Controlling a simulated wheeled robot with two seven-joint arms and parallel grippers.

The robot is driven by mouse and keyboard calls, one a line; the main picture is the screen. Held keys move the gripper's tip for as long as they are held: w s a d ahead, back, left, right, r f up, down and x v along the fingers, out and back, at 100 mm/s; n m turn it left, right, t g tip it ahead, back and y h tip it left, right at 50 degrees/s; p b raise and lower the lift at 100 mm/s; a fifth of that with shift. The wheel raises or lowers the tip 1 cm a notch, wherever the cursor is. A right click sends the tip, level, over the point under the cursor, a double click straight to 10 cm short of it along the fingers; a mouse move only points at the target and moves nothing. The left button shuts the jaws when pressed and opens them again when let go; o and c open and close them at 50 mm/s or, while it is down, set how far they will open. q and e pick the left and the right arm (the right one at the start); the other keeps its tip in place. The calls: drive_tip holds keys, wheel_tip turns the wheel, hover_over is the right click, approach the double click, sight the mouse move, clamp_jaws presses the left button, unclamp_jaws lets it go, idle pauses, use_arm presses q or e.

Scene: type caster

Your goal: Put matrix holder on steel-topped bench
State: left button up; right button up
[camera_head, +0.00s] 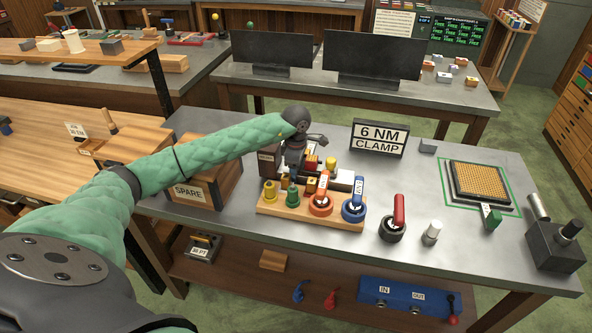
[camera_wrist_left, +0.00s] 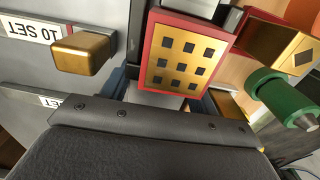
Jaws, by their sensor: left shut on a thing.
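The red-edged gold block with a grid of dark square holes, apparently the matrix holder, fills the top middle of the left wrist view (camera_wrist_left: 176,56). In the head view it is small and partly hidden, showing as a red and gold patch (camera_head: 312,162). My left gripper (camera_head: 296,158) points down over the grey steel-topped bench (camera_head: 270,227) and is shut on this block. I cannot tell whether the block touches what is below it. My right gripper is not in view.
A wooden rack (camera_head: 296,207) with coloured tools stands just in front of the gripper. A SPARE box (camera_head: 203,180) stands left, the 6 NM CLAMP sign (camera_head: 379,138) behind right. A pin-grid plate (camera_head: 480,182) lies right. Bench top between sign and plate is mostly clear.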

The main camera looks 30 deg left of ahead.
use_arm(q)
drive_tip(key=shift+f, duration=0.65)
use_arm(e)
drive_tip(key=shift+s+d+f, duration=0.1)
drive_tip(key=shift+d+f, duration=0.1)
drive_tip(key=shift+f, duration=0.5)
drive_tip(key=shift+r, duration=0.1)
use_arm(q)
drive_tip(key=o, duration=1.1)
drive_tip(key=shift+f, duration=0.1)
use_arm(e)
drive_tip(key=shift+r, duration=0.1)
use_arm(q)
drive_tip(key=shift+r, duration=0.5)
wheel_tip(320, 180, up, 11)
drive_tip(key=b, duration=0.4)
drive_tip(key=shift+b, duration=0.35)
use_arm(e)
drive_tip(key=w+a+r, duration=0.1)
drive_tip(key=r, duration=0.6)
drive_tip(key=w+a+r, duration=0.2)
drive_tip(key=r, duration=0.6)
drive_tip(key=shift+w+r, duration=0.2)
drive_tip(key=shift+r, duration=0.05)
